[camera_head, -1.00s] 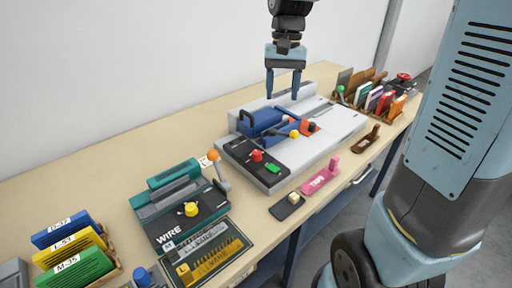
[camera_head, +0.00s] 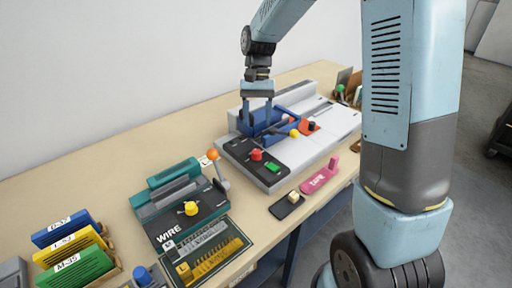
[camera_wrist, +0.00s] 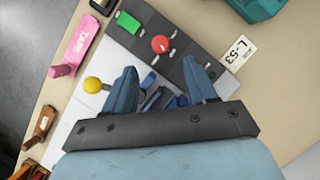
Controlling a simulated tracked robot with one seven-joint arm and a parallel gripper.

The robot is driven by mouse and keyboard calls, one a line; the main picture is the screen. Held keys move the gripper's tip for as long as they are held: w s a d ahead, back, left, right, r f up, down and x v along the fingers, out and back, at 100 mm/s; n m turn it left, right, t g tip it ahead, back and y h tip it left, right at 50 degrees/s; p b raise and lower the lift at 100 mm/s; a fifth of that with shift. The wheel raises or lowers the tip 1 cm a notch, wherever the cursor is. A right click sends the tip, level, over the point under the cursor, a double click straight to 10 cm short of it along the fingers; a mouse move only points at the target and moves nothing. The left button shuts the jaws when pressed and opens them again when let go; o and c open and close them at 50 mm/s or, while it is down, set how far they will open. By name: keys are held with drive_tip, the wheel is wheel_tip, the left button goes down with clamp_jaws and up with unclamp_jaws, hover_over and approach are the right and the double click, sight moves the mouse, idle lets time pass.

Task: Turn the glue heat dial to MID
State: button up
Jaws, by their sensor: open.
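The grey and white machine (camera_head: 305,145) has a black control panel (camera_head: 240,150) at its left end. A red round knob (camera_head: 257,155) and a green button (camera_head: 272,167) sit on this panel. The red knob also shows in the wrist view (camera_wrist: 160,44), beyond my fingertips, as does the green button (camera_wrist: 127,22). The knob looks like the heat dial, but no MID mark is readable. My gripper (camera_head: 258,122) is open and empty, pointing down over the machine's blue part, behind the panel. The wrist view shows its fingers spread apart (camera_wrist: 158,72).
A yellow-ball lever (camera_wrist: 93,85) stands close to one finger. The teal WIRE machine (camera_head: 185,205) with its orange-ball lever (camera_head: 213,155) is on the left. A pink TAPE holder (camera_head: 319,177) lies at the front edge. Bare tabletop shows at the back left.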

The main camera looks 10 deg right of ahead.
sight(256, 151)
drive_tip(key=x, duration=0.9)
drive_tip(key=shift+f, duration=0.2)
drive_tip(key=c, duration=1)
drive_tip(key=n+h, duration=0.1)
drive_tip(key=n, duration=0.2)
drive_tip(key=shift+a+n, duration=0.1)
drive_tip(key=shift+n, duration=0.2)
drive_tip(key=o, duration=1)
drive_tip(key=shift+r, duration=0.1)
